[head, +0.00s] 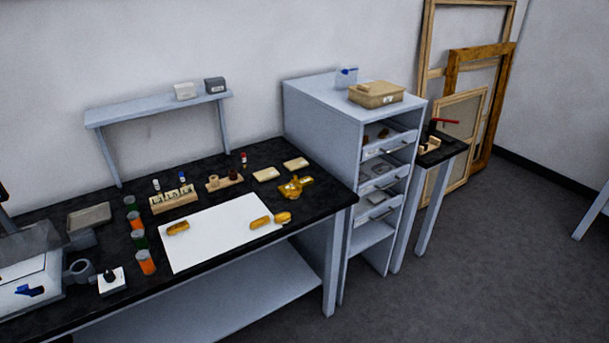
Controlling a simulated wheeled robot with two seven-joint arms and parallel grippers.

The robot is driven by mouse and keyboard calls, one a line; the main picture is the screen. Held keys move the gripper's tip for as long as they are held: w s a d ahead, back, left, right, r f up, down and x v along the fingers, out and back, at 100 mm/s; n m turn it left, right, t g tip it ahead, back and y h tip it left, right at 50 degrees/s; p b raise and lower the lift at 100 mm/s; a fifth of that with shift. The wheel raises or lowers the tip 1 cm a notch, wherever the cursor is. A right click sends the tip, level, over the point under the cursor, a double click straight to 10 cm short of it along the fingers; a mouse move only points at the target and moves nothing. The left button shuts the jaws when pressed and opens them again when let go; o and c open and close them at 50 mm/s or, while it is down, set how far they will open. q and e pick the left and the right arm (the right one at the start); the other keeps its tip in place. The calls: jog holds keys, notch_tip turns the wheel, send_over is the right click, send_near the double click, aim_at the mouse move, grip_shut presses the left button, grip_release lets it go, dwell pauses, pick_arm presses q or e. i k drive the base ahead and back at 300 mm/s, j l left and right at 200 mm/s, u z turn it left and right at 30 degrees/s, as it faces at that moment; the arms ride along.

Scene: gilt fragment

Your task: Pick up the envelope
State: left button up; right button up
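No object is plainly recognisable as an envelope at this size. Two small flat cream pieces, a nearer one (266,174) and a farther one (296,163), lie apart near the back right of the black worktop (325,187); I cannot tell whether either is an envelope. A small clear packet with a blue mark (346,77) stands on top of the grey cabinet (310,92). Neither of my grippers is in view.
A white sheet (215,236) with gold pieces covers the worktop's middle. Orange and green jars (146,262) stand to its left. The cabinet has open drawers (388,144) and a tan box (377,94) on top. Frames (467,105) lean on the wall.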

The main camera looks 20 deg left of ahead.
aim_at(269, 173)
jog(key=i+j, duration=0.25)
jog(key=j, duration=0.25)
jog(key=i+j+u, duration=0.1)
jog(key=i+j, duration=0.15)
jog(key=j, duration=0.2)
jog(key=i+j+u, duration=0.1)
jog(key=i+j, duration=0.2)
jog(key=j, duration=0.2)
jog(key=i+j, duration=0.25)
jog(key=j, duration=0.15)
